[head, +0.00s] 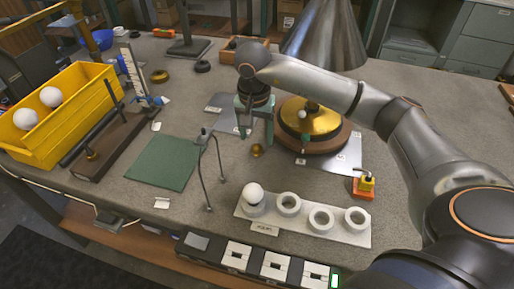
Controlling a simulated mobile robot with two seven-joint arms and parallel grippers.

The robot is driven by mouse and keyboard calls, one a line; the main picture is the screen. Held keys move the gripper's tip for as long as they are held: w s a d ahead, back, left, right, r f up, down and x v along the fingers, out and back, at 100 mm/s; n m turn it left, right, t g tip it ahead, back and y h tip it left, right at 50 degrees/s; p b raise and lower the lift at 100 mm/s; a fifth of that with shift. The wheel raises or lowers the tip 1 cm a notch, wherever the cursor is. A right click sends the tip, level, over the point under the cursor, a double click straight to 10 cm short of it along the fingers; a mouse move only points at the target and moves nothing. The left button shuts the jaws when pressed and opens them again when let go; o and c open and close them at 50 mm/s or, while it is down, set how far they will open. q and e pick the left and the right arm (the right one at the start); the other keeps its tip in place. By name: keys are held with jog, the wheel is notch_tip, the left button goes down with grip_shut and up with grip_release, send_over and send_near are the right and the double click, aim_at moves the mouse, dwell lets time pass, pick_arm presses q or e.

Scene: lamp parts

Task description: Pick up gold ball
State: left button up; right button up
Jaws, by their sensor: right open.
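A small gold ball (257,150) sits on the grey workbench near its middle, just left of the round lamp base. My right gripper (256,136) comes in from the right and points down, with its greenish fingers apart. Its fingertips appear just above and behind the ball in the picture; I cannot tell the exact gap. Nothing shows between the fingers. My left gripper is not in view.
The brass lamp base (322,122) and grey cone shade (325,40) stand close by the right gripper. A white ring holder (335,228) bears a white ball (253,193). A thin wire stand (206,165), green mat (162,163) and yellow bin (75,105) lie left.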

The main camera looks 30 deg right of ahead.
aim_at(257, 145)
jog(key=f, duration=0.4)
jog(key=shift+w+d+f, duration=0.2)
jog(key=shift+w+d, duration=0.05)
jog(key=shift+w, duration=0.05)
jog(key=shift+c, duration=0.2)
grip_shut()
